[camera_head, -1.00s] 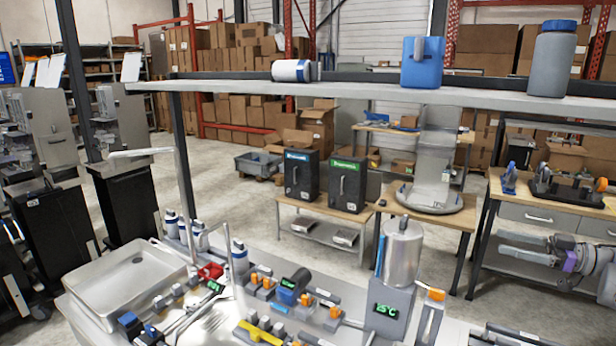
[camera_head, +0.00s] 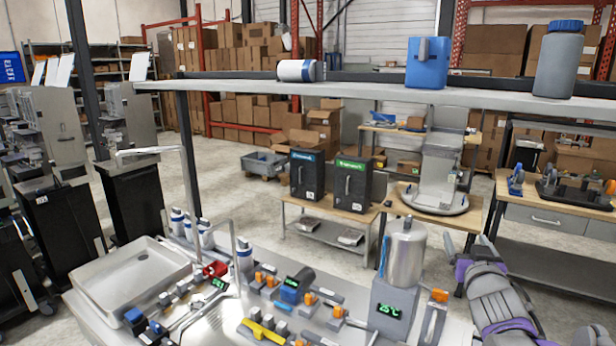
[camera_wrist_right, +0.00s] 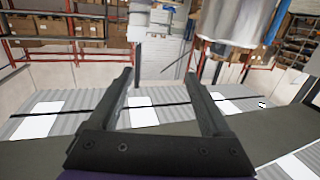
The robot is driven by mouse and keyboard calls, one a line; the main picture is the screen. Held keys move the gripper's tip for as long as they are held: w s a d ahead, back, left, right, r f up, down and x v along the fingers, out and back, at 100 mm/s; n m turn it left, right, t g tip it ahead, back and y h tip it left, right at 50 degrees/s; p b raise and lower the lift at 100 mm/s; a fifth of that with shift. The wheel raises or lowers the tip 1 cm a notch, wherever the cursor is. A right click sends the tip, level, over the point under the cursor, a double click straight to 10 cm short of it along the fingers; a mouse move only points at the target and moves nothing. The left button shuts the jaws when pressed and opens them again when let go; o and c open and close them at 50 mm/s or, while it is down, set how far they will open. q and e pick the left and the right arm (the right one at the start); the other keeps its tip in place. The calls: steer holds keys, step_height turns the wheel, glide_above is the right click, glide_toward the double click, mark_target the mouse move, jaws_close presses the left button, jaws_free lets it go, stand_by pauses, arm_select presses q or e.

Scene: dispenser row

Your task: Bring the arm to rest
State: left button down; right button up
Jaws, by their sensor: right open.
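My right gripper (camera_head: 467,243) is at the lower right of the head view, with its arm coming up from the bottom right corner. Its fingers point up and away, beside the steel cylinder (camera_head: 405,255) of the dispenser with a green display (camera_head: 391,308), and a gap separates them from it. In the right wrist view the two dark fingers (camera_wrist_right: 158,78) stand wide apart with nothing between them. My left gripper is not in view.
A white bench holds a steel tray (camera_head: 130,280) and several orange-tipped fittings. A shelf (camera_head: 390,90) crosses above, carrying a blue jug (camera_head: 427,62) and a grey bottle (camera_head: 558,60). A wooden table (camera_head: 560,215) stands behind my right arm.

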steer(key=s+a+f+n+g+y, duration=0.1)
steer(key=s+a+f+g, duration=0.2)
steer(key=s+f, duration=0.6)
steer(key=s+a+f+g+y, duration=0.2)
steer(key=s+a+f+g, duration=0.2)
steer(key=s+a+f, duration=0.3)
steer(key=s+a+f+n+g+y, duration=0.1)
steer(key=s+a+f+g, duration=0.2)
steer(key=s+f, duration=1)
steer(key=shift+a+f+n+g+y, duration=0.2)
steer(key=shift+a+f, duration=0.1)
steer(key=shift+a, duration=0.45)
steer(key=shift+a+f+n+g+y, duration=0.1)
steer(key=shift+a+f+g, duration=0.15)
steer(key=shift+a, duration=0.45)
steer(key=shift+w, duration=0.1)
